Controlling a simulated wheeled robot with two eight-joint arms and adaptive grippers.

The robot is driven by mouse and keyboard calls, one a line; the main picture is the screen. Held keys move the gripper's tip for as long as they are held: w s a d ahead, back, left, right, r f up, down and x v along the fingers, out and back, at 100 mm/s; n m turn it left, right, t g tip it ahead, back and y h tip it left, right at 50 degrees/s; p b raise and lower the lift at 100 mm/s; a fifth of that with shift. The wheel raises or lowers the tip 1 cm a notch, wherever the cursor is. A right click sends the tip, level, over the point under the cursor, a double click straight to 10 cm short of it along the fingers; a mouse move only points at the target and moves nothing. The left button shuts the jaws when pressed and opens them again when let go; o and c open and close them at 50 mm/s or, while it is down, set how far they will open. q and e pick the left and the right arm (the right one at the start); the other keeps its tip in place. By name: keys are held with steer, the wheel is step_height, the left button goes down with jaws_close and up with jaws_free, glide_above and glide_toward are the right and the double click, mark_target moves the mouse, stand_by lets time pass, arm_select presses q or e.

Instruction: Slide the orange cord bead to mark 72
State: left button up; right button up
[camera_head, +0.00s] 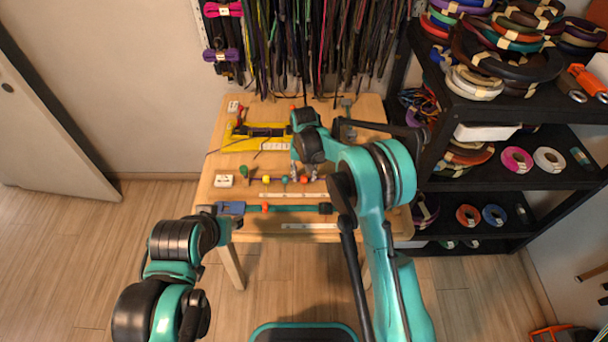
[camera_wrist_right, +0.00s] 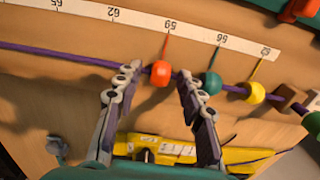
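The orange bead (camera_wrist_right: 160,73) is threaded on the purple cord (camera_wrist_right: 60,54) in the right wrist view, level with mark 59 on the white scale strip (camera_wrist_right: 140,20). Its higher marks, 62 and 65, run to the left there. In the head view the bead (camera_head: 304,179) is the rightmost in its row. My right gripper (camera_wrist_right: 157,77) has its fingers spread on either side of the bead, with small gaps showing. My left arm's end (camera_head: 208,212) is beside the blue block at the table's left front; its fingers cannot be made out.
A teal bead (camera_wrist_right: 212,83) and a yellow bead (camera_wrist_right: 254,93) sit on the same cord, right of the orange one. A yellow tool (camera_wrist_right: 245,155) lies near my right fingers. The cord left of the orange bead is clear. A black shelf (camera_head: 500,190) stands right of the table.

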jaws_close()
steer(key=shift+d, duration=0.1)
steer(key=d, duration=1.9)
steer(key=shift+d, duration=0.35)
steer(key=shift+o, duration=0.9)
jaws_free()
steer(key=shift+d, duration=0.1)
step_height(320, 180, up, 12)
